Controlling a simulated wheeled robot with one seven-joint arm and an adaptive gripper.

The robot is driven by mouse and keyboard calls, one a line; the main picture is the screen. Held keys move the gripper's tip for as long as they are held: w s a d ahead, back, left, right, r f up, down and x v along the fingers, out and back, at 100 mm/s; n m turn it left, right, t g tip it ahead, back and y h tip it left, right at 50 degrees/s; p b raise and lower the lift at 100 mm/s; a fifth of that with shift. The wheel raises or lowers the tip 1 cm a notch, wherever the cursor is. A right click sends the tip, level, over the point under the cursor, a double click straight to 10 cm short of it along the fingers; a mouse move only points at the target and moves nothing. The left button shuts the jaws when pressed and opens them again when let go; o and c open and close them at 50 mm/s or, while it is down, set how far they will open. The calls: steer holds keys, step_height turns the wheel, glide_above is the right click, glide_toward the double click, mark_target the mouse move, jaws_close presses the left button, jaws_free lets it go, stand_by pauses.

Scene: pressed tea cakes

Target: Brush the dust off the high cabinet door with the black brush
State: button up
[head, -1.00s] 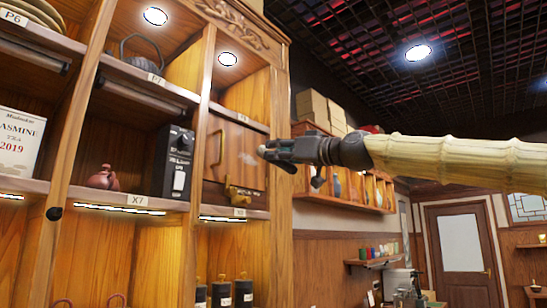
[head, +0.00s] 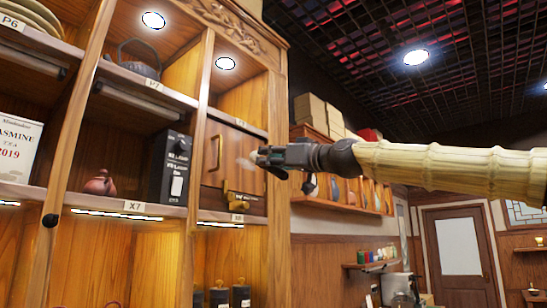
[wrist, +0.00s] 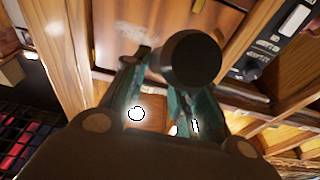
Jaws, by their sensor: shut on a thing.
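The high cabinet door (head: 228,183) is a brown wooden panel, closed, with a brass handle (head: 215,152) at its left side. A pale dust smear (head: 244,164) shows toward its right edge. My gripper (head: 262,157) is at the right of the door, close to the smear; I cannot tell whether anything touches it. In the wrist view, the fingers are shut on the black brush (wrist: 190,60), whose round dark end faces the camera. Its bristles are hidden. The door (wrist: 175,22) also shows beyond the brush there.
A black box (head: 171,168) and a reddish teapot (head: 101,183) stand on the shelf left of the door. A dark kettle (head: 139,58) sits higher up. A wall shelf with cartons (head: 312,108) is behind my arm. A brass-coloured fitting (head: 232,198) is under the door.

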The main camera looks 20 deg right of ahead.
mark_target(254, 160)
steer(key=shift+f+p+x, duration=0.15)
steer(key=shift+p+x, duration=0.35)
steer(key=shift+x, duration=0.9)
steer(key=shift+f+p+x, duration=0.1)
steer(key=shift+p+x, duration=0.35)
steer(key=shift+x, duration=0.95)
steer(key=shift+w+a, duration=0.35)
steer(key=shift+w, duration=0.15)
steer(key=shift+d, duration=0.15)
steer(key=w+d, duration=0.1)
steer(key=d+p, duration=0.1)
steer(key=d, duration=0.1)
steer(key=shift+w, duration=0.4)
steer(key=shift+w, duration=0.1)
steer(key=w+d+p, duration=0.2)
steer(key=w+d, duration=0.1)
steer(key=d, duration=0.2)
steer(key=shift+w, duration=0.25)
steer(key=shift+f, duration=0.1)
